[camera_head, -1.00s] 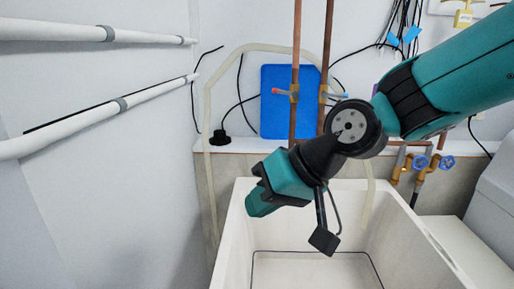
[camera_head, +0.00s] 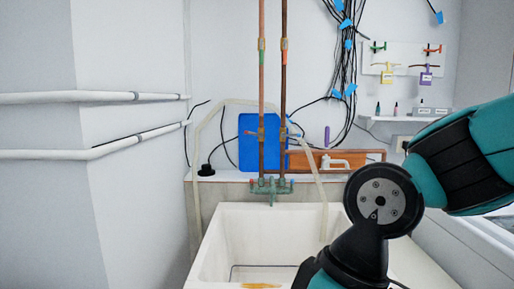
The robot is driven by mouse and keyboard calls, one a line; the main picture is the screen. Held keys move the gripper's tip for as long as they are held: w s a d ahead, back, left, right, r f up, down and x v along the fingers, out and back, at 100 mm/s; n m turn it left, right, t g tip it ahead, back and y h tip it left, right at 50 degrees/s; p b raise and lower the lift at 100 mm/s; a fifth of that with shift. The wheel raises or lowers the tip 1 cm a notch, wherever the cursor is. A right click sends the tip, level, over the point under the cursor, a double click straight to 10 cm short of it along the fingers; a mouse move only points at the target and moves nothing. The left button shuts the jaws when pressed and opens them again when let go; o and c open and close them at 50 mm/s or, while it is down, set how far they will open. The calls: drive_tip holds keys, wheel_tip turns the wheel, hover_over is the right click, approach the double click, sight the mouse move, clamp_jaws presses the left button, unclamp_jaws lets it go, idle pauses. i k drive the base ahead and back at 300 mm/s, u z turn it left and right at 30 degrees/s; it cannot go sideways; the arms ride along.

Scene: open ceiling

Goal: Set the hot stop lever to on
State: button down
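Two vertical copper pipes run down the wall behind the sink. The left pipe (camera_head: 262,90) carries a small stop valve with a reddish-orange lever (camera_head: 251,133) pointing left, roughly level. The right pipe (camera_head: 284,95) has a similar valve with a bluish lever (camera_head: 296,134) pointing right. The reddish lever appears to be the hot one; its label, if any, is too small to read. My arm comes in from the right and bends down at the lower right, apart from both valves. My gripper is below the picture edge, so its fingers are hidden.
A green tap (camera_head: 271,189) sits below the pipes over the white sink (camera_head: 318,218). A pale hose (camera_head: 316,180) loops around them. A blue board (camera_head: 246,145) stands behind the pipes. Black cables (camera_head: 350,50) hang on the right. White pipes (camera_head: 130,97) run along the left wall.

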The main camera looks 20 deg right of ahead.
sight(261, 135)
drive_tip(key=z, duration=0.3)
drive_tip(key=k, duration=0.2)
drive_tip(key=u, duration=1.1)
drive_tip(key=i, duration=1.5)
drive_tip(key=z, duration=0.9)
